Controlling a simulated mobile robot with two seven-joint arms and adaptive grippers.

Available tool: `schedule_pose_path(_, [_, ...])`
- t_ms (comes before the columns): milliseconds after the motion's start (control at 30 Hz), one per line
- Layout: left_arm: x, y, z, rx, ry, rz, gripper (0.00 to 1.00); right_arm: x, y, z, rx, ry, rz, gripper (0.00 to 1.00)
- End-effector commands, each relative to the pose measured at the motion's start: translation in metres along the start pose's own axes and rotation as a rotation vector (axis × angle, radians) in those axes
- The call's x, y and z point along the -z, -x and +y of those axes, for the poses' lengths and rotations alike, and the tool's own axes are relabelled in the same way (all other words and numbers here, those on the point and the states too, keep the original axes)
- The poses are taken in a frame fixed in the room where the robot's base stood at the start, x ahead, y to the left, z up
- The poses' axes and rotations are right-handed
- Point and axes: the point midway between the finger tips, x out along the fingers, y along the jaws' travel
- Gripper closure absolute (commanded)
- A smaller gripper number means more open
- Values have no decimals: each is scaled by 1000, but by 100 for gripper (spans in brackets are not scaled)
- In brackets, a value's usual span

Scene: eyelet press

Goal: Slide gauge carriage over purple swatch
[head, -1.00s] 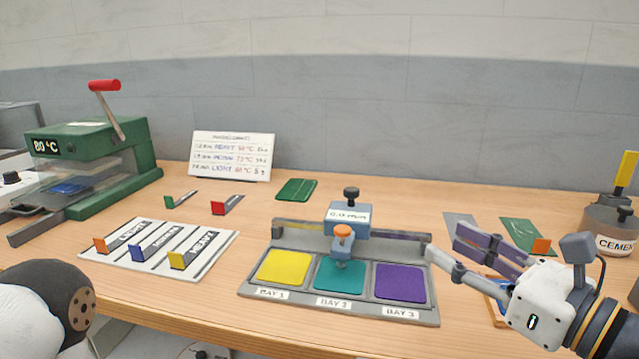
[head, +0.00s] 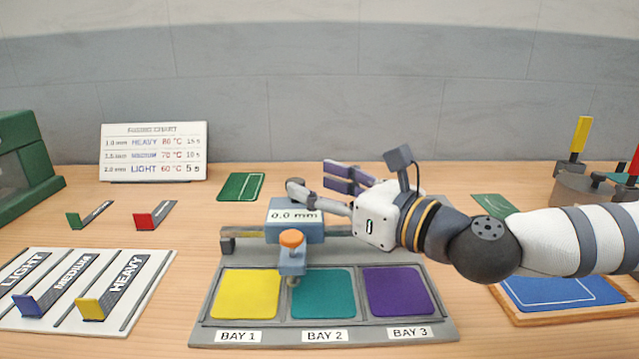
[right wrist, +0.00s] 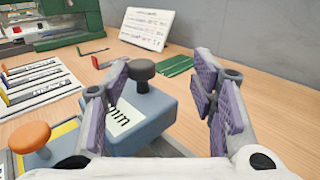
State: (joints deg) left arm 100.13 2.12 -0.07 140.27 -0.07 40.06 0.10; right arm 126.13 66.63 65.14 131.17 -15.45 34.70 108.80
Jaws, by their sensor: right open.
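The gauge carriage (head: 294,222) is a blue-grey block with a "0.0 mm" label and an orange knob (head: 291,238). It sits on the rail behind the swatches. Its probe is near the border of the yellow swatch (head: 247,294) and the teal swatch (head: 323,294). The purple swatch (head: 398,291) lies uncovered in Bay 3, to the right. My right gripper (head: 322,188) is open at the carriage's upper right. In the right wrist view, its spread fingers (right wrist: 165,100) frame the carriage's black top knob (right wrist: 142,70), which is nearer the left finger; contact is unclear.
My right forearm crosses above the table from the right, hiding the rail's right end. A white rack (head: 60,310) with colored tabs lies left. A blue panel on a wooden board (head: 520,318) lies right.

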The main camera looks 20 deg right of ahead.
Motion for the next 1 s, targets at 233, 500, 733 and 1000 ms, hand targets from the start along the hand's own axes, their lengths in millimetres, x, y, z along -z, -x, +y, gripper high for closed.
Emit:
schedule_pose_path(233, [0,0,0,0,0,1,60,-6,-6,-9,25,3,-14,58])
schedule_pose_path(500, [0,1,0,0,0,1,60,-7,-5,-9,26,4,-17,89])
schedule_pose_path(733, [0,1,0,0,0,2,60,-8,-5,-10,29,5,-20,100])
schedule_pose_path(1000, [0,1,0,0,0,2,60,-10,-5,-11,29,7,-23,100])
